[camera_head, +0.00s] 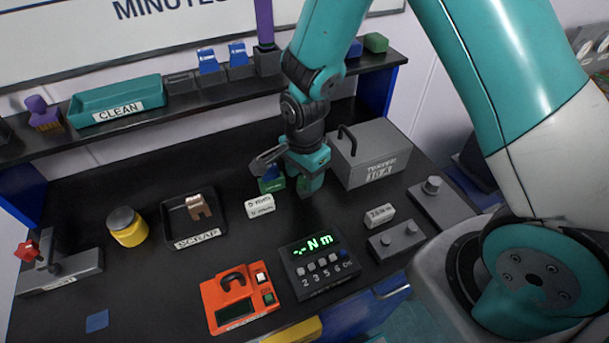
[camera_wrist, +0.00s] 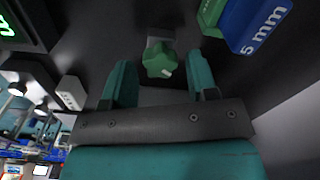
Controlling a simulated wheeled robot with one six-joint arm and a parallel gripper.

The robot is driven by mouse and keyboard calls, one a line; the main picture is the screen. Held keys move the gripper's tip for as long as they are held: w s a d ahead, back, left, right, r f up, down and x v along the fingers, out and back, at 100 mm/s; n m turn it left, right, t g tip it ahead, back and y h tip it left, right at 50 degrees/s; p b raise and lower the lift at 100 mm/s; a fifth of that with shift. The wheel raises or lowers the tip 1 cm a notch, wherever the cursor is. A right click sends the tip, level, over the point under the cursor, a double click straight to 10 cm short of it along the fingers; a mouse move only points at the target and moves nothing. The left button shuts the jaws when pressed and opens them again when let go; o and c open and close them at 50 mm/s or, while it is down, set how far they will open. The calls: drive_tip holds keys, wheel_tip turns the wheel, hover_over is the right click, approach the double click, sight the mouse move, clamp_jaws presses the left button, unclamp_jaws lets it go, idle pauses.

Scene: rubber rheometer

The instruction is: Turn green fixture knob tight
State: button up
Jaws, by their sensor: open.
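The green knob (camera_wrist: 160,62) shows in the wrist view, a lobed knob with a small pale mark, on a grey mount (camera_wrist: 158,38). My gripper (camera_wrist: 160,75) is open, one teal finger on each side of the knob with a gap on both sides. I see no contact with it. In the head view my gripper (camera_head: 304,172) points down over the black bench, left of the grey toolbox, and its fingers largely hide the knob there.
A blue and green block (camera_wrist: 253,22) marked 5 mm stands close to one finger. The grey toolbox (camera_head: 372,155) is right of my gripper. A white 5 mm block (camera_head: 260,205) and a torque display (camera_head: 318,263) lie nearer. The scrap tray (camera_head: 195,240) is further left.

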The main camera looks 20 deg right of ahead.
drive_tip(key=n, duration=0.7)
drive_tip(key=shift+n, duration=0.3)
drive_tip(key=n, duration=0.6)
drive_tip(key=c, duration=0.8)
drive_tip(key=m, duration=0.4)
drive_tip(key=m, duration=0.4)
drive_tip(key=shift+m, duration=0.4)
